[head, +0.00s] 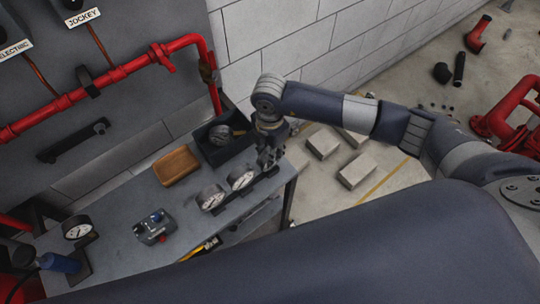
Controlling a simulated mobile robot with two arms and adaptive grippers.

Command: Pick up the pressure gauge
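Two round white-faced pressure gauges, one on the left (211,197) and one on the right (241,178), are side by side near the front right of the grey bench (118,205). A third gauge (78,228) is at the bench's left end. My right gripper (267,161) points down over the bench's right end, just right of the right-hand gauge. Its fingers are small and dark, so I cannot tell whether they are open or touch anything. My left gripper is not in view.
A black bin (238,146) holding a round metallic part and a wooden tray (177,166) are at the bench's back. A small box (154,227) with blue and red knobs is in the middle. Red piping (110,76) runs above. Grey blocks (357,171) lie on the floor at right.

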